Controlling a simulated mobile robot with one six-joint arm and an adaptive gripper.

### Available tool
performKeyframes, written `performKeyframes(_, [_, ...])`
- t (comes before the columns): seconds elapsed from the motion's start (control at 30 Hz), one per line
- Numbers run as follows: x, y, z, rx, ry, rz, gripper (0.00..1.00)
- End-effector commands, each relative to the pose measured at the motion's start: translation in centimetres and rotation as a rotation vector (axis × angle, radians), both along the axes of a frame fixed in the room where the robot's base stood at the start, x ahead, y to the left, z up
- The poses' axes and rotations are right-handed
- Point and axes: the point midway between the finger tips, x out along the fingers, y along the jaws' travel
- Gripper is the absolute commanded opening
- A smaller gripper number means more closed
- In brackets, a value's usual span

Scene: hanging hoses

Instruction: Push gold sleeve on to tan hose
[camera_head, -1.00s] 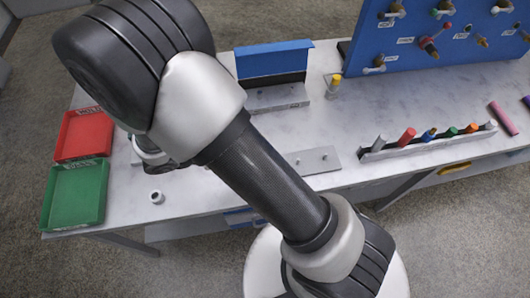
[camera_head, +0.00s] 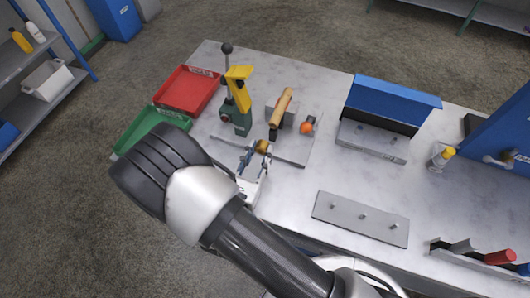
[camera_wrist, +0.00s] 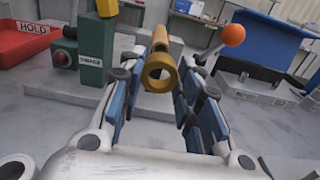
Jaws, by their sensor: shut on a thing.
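The gold sleeve (camera_wrist: 160,76) is a short ring, open end facing me, between my gripper's blue finger pads (camera_wrist: 158,98) in the wrist view. My gripper (camera_head: 256,157) is shut on the sleeve, which is a small gold spot (camera_head: 262,146) in the head view. The tan hose (camera_head: 282,107) is held on a grey plate, pointing toward my gripper. In the wrist view the tan hose (camera_wrist: 161,38) shows directly behind the sleeve, roughly in line. I cannot tell whether the sleeve touches the hose end.
A green swage press (camera_head: 236,116) with a yellow top stands left of the hose. An orange ball knob (camera_head: 306,127) is right of it. Red (camera_head: 187,91) and green (camera_head: 150,127) trays lie left. A pegged plate (camera_head: 361,217) and blue-backed stand (camera_head: 384,108) are to the right.

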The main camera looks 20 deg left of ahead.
Motion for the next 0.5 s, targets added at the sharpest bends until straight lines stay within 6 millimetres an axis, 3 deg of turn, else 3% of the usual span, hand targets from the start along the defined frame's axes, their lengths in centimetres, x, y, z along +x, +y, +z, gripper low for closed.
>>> performKeyframes(0.17, [-0.2,0.0,-0.2,0.003,0.003,0.003,0.15])
performKeyframes(0.5, [2.8,-0.4,-0.1,0.004,0.003,-0.003,0.15])
